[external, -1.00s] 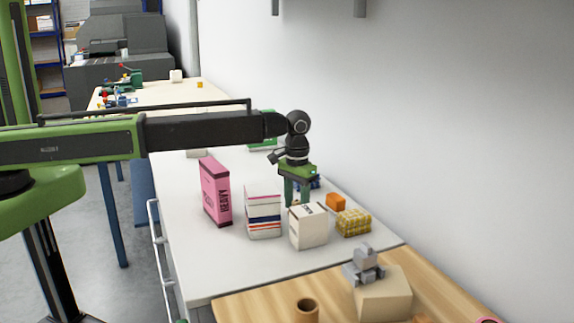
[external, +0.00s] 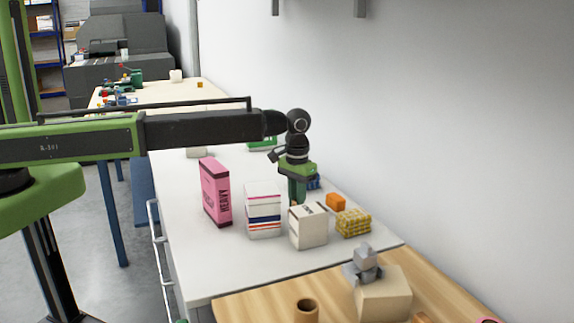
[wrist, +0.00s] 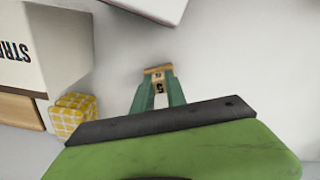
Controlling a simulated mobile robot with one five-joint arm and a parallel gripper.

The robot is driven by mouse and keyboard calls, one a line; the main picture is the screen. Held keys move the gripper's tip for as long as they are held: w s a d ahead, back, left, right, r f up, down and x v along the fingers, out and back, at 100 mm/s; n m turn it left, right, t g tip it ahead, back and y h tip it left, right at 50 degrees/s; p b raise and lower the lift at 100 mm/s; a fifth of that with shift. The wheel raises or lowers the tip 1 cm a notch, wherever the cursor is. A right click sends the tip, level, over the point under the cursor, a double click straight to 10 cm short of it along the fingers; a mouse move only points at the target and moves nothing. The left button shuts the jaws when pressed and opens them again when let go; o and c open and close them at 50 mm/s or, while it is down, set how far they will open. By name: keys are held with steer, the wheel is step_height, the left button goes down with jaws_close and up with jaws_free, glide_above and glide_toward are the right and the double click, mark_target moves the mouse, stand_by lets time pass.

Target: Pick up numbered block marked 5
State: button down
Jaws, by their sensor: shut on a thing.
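The numbered block marked 5 (wrist: 158,87) shows in the wrist view as a small wooden block with a dark 5 on a pale face. It sits between the two green fingers of my gripper (wrist: 158,92), which are shut on it. In the external view my gripper (external: 297,198) points down at the white table, behind a white box. The block is hidden there. I cannot tell whether the block touches the table.
On the white table (external: 215,270) stand a pink box (external: 215,192), a striped white box (external: 263,212), a white box (external: 308,227), a yellow checked block (external: 353,223) and an orange block (external: 335,202). A wall runs along the right. The table's front left is clear.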

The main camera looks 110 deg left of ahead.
step_height(320, 180, up, 10)
steer(key=p, duration=0.9)
steer(key=shift+f, duration=0.15)
